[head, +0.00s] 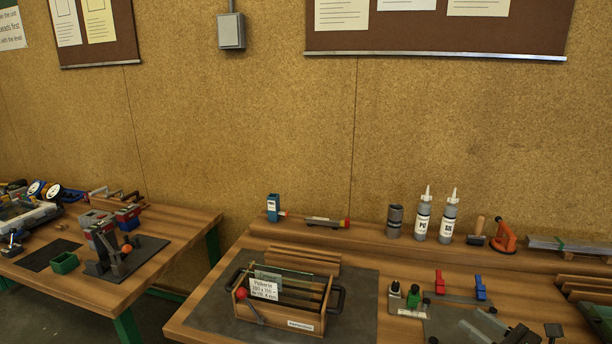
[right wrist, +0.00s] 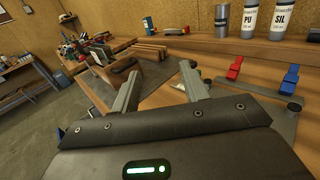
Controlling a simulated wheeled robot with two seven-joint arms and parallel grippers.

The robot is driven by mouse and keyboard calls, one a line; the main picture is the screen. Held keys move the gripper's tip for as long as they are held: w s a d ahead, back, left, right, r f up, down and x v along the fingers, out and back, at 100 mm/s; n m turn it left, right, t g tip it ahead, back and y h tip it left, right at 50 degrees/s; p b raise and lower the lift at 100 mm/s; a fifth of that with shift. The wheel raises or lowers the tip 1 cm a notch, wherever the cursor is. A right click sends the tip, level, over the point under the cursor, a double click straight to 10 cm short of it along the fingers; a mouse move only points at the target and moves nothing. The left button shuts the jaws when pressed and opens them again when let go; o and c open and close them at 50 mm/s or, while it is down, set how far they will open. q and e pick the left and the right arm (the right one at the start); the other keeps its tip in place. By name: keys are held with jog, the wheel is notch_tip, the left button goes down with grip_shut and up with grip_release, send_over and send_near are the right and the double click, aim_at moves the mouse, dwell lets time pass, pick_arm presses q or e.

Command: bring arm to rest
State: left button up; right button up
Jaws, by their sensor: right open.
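My right gripper (head: 478,323) is at the lower right edge of the head view, over the front of the right workbench. In the right wrist view its two grey fingers (right wrist: 162,88) stand apart with nothing between them. It is to the right of the wooden carrier (head: 312,325), which has a paper label and a red ball knob and stands on a dark mat (head: 208,312). My left gripper is in neither view.
Red and blue clamps (head: 480,287) and small bottles (head: 413,296) are close to my right gripper. Two bottles (head: 423,218) and an orange tool (head: 504,237) stand on the back ledge. Wooden strips (head: 585,288) lie at the right. A second bench (head: 120,290) stands left across a gap.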

jog(key=s+a+f+m+g+h, duration=0.1)
jog(key=s+a+f+m+h, duration=0.35)
jog(key=m, duration=0.55)
jog(key=s+a+f+m+g+h, duration=0.25)
jog(key=a+f+m, duration=0.25)
jog(key=f+m, duration=0.45)
jog(key=s+a+f+m+g+h, duration=0.1)
jog(key=s+f+m+g, duration=0.15)
jog(key=s+m, duration=0.45)
jog(key=s+a+f+m+g, duration=0.1)
jog(key=s+a+m+g, duration=0.15)
jog(key=s+m, duration=0.45)
jog(key=s+a+f+m+g+h, duration=0.1)
jog(key=s+f+m+g, duration=0.15)
jog(key=s+m, duration=0.45)
jog(key=s+f+g+b, duration=0.25)
jog(key=f+b, duration=0.35)
jog(key=f, duration=2.5)
pick_arm(q)
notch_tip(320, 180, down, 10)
jog(key=b, duration=0.4)
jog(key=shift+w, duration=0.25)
pick_arm(e)
jog(key=s+d+f+g, duration=0.1)
jog(key=s+d+f, duration=0.2)
jog(key=s+f, duration=1.4)
notch_tip(320, 180, down, 3)
jog(key=shift+d+n, duration=0.15)
jog(key=shift+n, duration=0.3)
